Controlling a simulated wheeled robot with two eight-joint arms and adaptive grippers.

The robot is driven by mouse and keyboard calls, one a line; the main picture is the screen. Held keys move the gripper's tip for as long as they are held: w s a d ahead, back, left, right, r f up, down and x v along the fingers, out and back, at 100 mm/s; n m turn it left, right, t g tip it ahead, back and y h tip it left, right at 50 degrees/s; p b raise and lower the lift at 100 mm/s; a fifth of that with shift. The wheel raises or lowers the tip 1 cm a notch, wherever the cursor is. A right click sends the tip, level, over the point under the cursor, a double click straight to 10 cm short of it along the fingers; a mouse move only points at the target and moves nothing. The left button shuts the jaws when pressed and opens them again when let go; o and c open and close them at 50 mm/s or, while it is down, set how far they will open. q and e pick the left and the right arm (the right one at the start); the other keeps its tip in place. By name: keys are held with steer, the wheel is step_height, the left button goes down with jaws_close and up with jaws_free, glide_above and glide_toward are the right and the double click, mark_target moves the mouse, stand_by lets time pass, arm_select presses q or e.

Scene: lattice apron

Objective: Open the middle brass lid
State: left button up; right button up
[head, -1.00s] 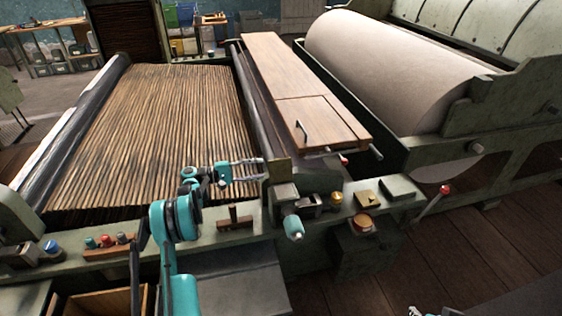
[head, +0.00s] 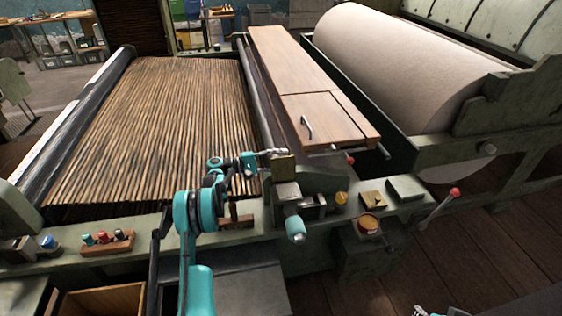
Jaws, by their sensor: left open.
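A small brass plate (head: 284,166) stands upright on a grey block on the green machine rail, in the centre of the head view. A flat brass lid (head: 373,199) lies farther right on the rail, and a round brass cap (head: 368,223) is just in front of it. I cannot tell for sure which is the middle lid. My left gripper (head: 275,155) is open at the left side of the upright plate; its fingertips overlap it, and contact is unclear. At the bottom edge a small piece (head: 428,312), perhaps my right gripper, is mostly cut off.
Behind lie the slatted apron (head: 160,130), a long wooden cover (head: 285,60) and a large pale roller (head: 400,70).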

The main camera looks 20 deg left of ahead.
arm_select(q)
jaws_close()
steer(key=shift+s+d+r+m, duration=0.25)
steer(key=shift+s+r+m, duration=0.1)
steer(key=shift+m, duration=0.4)
steer(key=shift+s+d+r+m, duration=0.25)
steer(key=shift+s+m, duration=0.1)
steer(key=shift+m, duration=0.4)
